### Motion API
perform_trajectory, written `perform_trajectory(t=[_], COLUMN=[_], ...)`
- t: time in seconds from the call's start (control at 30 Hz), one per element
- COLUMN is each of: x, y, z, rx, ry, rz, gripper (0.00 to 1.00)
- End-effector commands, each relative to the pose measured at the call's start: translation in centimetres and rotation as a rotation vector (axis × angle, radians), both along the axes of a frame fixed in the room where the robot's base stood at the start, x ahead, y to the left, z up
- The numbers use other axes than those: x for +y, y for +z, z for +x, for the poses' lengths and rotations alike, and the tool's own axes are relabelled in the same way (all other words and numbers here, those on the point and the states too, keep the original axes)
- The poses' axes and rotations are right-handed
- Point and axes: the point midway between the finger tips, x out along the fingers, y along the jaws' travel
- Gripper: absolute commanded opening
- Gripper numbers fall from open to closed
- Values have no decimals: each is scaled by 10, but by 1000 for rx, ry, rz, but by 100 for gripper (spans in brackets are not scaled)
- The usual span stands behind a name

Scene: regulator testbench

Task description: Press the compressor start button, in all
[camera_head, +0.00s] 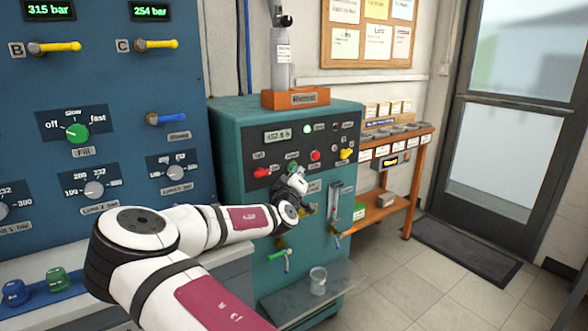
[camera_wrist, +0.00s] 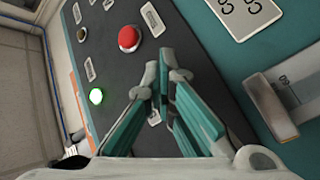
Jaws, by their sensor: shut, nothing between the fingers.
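The teal compressor cabinet (camera_head: 232,160) carries a dark control panel (camera_head: 272,150). A green button (camera_head: 292,168) shows on the panel just above my gripper (camera_head: 297,184) in the head view. My gripper is shut and empty, its fingertips (camera_wrist: 165,78) close in front of the panel in the wrist view. The green button does not show in the wrist view; the fingers cover that part of the panel. Whether the tips touch it cannot be told. A red button (camera_head: 315,155) is beside it, also in the wrist view (camera_wrist: 129,38). A green lamp (camera_head: 307,128) is lit.
A red knob (camera_head: 261,172) and a yellow knob (camera_head: 346,153) flank the buttons. A flow tube (camera_head: 335,200) and small valves (camera_head: 279,254) are below. A glass beaker (camera_head: 318,281) stands on a low shelf.

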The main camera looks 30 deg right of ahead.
Motion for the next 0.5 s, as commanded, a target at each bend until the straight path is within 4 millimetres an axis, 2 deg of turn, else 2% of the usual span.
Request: perform_trajectory(t=[0.3, 0.5], x=[0, 0], y=[0, 0], z=[-15, -17], rx=[1, 0], ry=[0, 1], rz=[1, 0], gripper=[0, 0])
